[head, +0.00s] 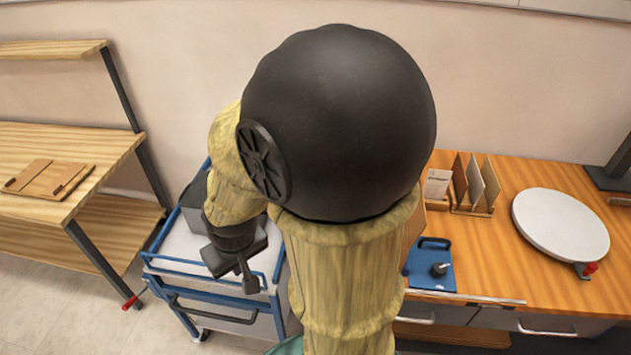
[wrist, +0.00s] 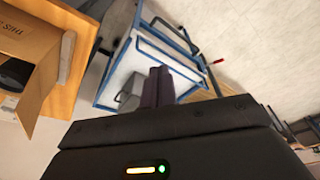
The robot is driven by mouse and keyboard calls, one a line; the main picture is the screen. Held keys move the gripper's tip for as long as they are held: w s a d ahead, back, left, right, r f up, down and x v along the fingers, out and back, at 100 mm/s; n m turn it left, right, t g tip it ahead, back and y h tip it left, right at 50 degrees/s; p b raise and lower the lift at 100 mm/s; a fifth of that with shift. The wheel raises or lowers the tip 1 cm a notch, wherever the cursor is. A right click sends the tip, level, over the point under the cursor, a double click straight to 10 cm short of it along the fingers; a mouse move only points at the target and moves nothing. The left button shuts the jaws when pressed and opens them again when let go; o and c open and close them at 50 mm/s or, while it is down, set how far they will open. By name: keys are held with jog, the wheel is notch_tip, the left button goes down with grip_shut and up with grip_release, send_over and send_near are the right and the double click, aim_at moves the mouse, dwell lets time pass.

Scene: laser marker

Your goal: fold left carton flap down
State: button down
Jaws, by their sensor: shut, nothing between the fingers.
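The brown cardboard carton (wrist: 22,38) stands on the wooden bench at the left of the wrist view, with printing on one panel. A flap (wrist: 40,88) sticks out from its near side, and a dark object shows inside. I cannot tell which flap is the left one. My gripper (head: 248,282) is shut and empty, pointing down over the blue cart, apart from the carton. Its fingers also show in the wrist view (wrist: 158,82).
The blue-framed cart (head: 225,268) with a grey box stands below my gripper. The right bench (head: 490,262) holds a blue fixture (head: 430,266), a card rack (head: 472,208) and a round white plate (head: 560,225). A wooden shelf table (head: 100,150) is at left.

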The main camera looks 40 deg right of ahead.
jog(key=w+d+r+m+g+h+p, duration=0.1)
jog(key=w+d+r+m+g+p, duration=0.2)
jog(key=d, duration=0.7)
jog(key=w+d+r+m+g+h+p, duration=0.2)
jog(key=w+d+r+m+p, duration=0.4)
jog(key=w+d, duration=0.4)
jog(key=m+g+p, duration=0.1)
jog(key=p, duration=0.1)
jog(key=shift+d+r+g+p, duration=0.3)
jog(key=shift+d+r+p, duration=0.1)
jog(key=s+d+f+p, duration=0.5)
jog(key=s+f+p, duration=0.1)
jog(key=f, duration=0.2)
jog(key=shift+s+d+f, duration=0.15)
